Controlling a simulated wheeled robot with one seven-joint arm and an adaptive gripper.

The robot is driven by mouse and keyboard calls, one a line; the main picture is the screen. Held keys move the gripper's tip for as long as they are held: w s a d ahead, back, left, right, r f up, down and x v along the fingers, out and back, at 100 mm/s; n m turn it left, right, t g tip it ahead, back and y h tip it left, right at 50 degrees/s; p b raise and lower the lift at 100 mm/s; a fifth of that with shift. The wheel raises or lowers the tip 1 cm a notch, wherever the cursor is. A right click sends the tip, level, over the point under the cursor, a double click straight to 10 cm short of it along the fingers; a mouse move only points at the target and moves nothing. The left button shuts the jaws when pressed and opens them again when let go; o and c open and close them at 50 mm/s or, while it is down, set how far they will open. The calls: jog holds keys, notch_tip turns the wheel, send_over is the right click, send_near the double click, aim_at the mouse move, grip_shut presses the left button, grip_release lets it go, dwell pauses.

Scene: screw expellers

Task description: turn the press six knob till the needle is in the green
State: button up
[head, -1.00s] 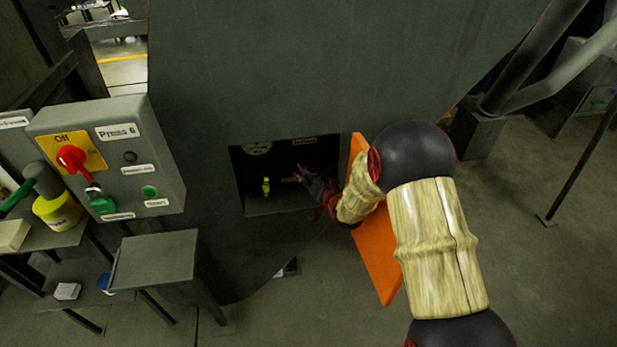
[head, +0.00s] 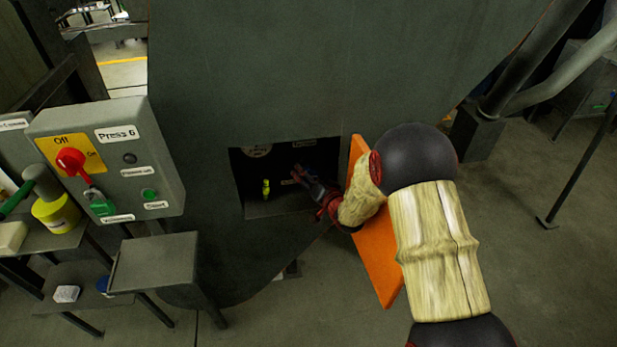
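A dark square recess (head: 262,208) opens in the grey-green press body. A pale round gauge (head: 257,149) sits at its upper left, cut off by the recess's top edge; its needle and any green zone are too small to read. A small yellow-green upright fitting (head: 266,188) stands below the gauge. My gripper (head: 298,172) reaches into the recess from the right, to the right of the yellow-green fitting and apart from it. A small pale label shows close to my fingertips. The knob cannot be made out there, and the finger opening is too dark and small to tell.
An orange door (head: 378,262) stands open at the recess's right, close beside my arm. The Press 6 control box (head: 160,170) with a red switch (head: 70,160) is at left. A small grey shelf (head: 155,262) stands below it.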

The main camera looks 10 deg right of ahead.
jog(key=v, duration=0.7)
jog(key=shift+s, duration=0.3)
dwell(1.1)
